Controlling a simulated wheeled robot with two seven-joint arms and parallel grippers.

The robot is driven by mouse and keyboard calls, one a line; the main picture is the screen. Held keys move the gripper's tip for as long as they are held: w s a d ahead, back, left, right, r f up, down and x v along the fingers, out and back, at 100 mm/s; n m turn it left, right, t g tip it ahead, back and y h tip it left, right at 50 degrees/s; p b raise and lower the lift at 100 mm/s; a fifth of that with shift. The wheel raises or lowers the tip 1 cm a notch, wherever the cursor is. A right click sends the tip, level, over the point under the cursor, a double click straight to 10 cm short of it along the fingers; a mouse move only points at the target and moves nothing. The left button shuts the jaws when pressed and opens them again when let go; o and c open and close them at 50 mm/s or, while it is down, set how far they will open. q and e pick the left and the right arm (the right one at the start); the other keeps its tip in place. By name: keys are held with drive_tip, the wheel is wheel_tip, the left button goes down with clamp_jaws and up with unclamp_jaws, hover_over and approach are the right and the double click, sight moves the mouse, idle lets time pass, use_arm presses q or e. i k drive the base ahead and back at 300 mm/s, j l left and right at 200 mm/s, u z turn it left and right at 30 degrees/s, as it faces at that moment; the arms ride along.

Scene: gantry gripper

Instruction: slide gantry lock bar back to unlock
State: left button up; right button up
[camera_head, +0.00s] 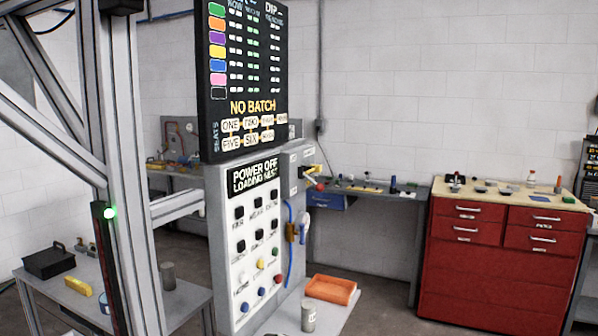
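The gantry's grey metal frame (125,150) stands upright at the left, with diagonal braces running off the left edge. A narrow dark upright strip (107,262) is on its front post, with a lit green lamp (110,212) near the top. I cannot make out a lock bar for certain. Neither of my grippers is in view.
A grey control cabinet (215,250) with buttons and a black display board (245,60) reading "NO BATCH" stands in the middle. A red drawer chest (490,270) is at right. A low table (185,300) is at left.

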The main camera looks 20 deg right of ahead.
sight(316, 168)
drive_tip(key=l+u, duration=0.15)
drive_tip(key=u, duration=0.4)
drive_tip(key=l+u, duration=0.15)
drive_tip(key=l, duration=0.3)
drive_tip(key=k+l+u, duration=0.2)
drive_tip(key=l, duration=0.25)
drive_tip(key=l+u, duration=0.15)
drive_tip(key=l, duration=0.35)
drive_tip(key=k+l+u, duration=0.15)
drive_tip(key=l, duration=0.25)
drive_tip(key=k+l+u, duration=0.15)
drive_tip(key=l, duration=0.25)
drive_tip(key=k+l, duration=0.1)
drive_tip(key=l, duration=0.25)
drive_tip(key=k+l, duration=0.15)
drive_tip(key=l, duration=0.15)
drive_tip(key=k+l, duration=0.1)
drive_tip(key=l, duration=0.25)
